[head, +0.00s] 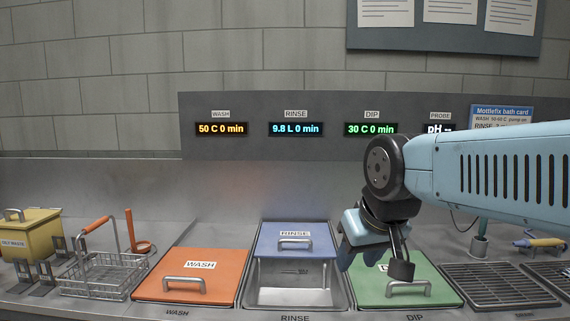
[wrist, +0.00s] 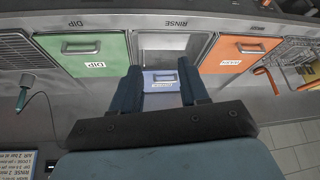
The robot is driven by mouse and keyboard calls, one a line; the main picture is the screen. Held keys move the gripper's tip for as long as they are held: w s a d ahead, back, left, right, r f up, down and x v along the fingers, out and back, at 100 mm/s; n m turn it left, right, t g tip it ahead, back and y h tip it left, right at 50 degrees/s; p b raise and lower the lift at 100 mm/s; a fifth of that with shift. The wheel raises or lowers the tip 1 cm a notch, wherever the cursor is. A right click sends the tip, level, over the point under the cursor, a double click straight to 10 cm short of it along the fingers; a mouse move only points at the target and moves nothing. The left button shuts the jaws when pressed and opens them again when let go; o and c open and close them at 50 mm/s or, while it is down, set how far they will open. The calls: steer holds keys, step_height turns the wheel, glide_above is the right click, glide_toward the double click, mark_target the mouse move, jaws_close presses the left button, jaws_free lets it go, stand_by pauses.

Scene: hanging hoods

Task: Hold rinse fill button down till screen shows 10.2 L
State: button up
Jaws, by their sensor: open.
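The rinse screen (head: 296,129) on the back panel reads 9.8 L 0 min in blue. The rinse bath (head: 294,297) below it is partly uncovered, with its blue lid (head: 280,246) set toward the back. I cannot make out a rinse fill button in either view. My gripper (head: 374,265) is open and empty, in front of the green dip lid (head: 434,281) in the head view. In the upside-down wrist view, my gripper (wrist: 161,80) has its fingers apart, with the blue lid (wrist: 160,88) showing between them.
The wash screen (head: 221,129) and dip screen (head: 371,129) flank the rinse screen. The orange wash lid (head: 200,276) is closed. A wire basket (head: 104,275) and yellow bin (head: 32,235) stand left. A drain grate (head: 497,285) lies right. A bath card (head: 501,115) is partly hidden by my arm.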

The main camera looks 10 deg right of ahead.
steer(key=shift+c, duration=0.2)
jaws_close()
stand_by(0.3)
stand_by(1.3)
